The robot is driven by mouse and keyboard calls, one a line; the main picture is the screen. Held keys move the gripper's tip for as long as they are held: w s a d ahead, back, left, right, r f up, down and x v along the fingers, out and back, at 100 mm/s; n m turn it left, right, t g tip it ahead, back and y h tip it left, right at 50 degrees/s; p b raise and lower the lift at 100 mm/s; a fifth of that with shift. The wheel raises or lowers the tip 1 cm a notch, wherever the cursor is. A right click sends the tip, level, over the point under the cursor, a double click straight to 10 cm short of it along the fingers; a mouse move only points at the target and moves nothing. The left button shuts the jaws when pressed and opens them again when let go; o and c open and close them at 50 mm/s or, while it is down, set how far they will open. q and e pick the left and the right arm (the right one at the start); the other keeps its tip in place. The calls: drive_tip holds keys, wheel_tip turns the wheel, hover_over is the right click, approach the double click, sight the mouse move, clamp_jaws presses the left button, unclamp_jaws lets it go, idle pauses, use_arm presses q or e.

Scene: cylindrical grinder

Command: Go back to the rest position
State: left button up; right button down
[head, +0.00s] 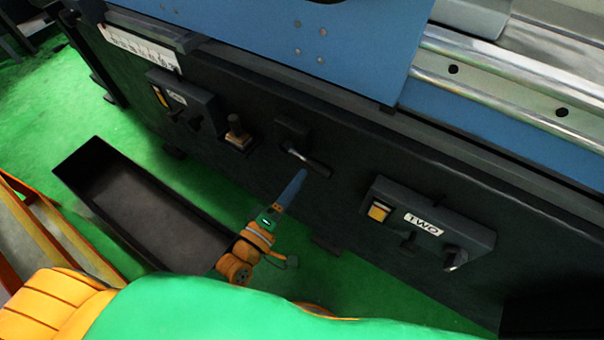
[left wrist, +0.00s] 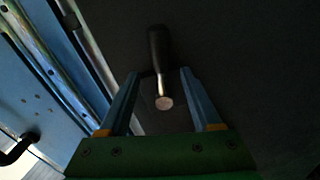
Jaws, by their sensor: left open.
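My left gripper (head: 301,174) is in front of the dark front panel of the grinder, just below a lever (head: 308,163) that sticks out from it. In the left wrist view the two blue fingers are apart. My right gripper is not in view.
A control box labelled TWO (head: 428,227) juts out to the right of my gripper. Another control box (head: 187,101) and a knob (head: 237,133) are to the left. A long dark open bin (head: 83,172) stands on the green floor.

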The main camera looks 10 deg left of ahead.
use_arm(q)
drive_tip(key=s+a+f+m+g+y, duration=0.25)
drive_tip(key=s+f+m+g, duration=0.2)
drive_tip(key=f, duration=0.65)
drive_tip(key=s+a+f+m+g+y, duration=0.1)
drive_tip(key=s+a+f+m+g, duration=0.3)
drive_tip(key=f, duration=0.8)
drive_tip(key=s+a+f+m+g+y, duration=0.1)
drive_tip(key=s+f+m+g, duration=0.15)
drive_tip(key=s, duration=0.35)
drive_tip(key=s+a+f+m+g+y, duration=0.1)
drive_tip(key=s+f+g, duration=0.1)
drive_tip(key=s+f, duration=0.25)
drive_tip(key=s+a+f+m+g, duration=0.2)
drive_tip(key=s+f+g, duration=0.1)
drive_tip(key=s, duration=0.8)
wheel_tip(320, 180, up, 14)
drive_tip(key=p, duration=1.3)
drive_tip(key=shift+w+y, duration=0.35)
drive_tip(key=shift+d, duration=0.1)
drive_tip(key=shift+w, duration=0.1)
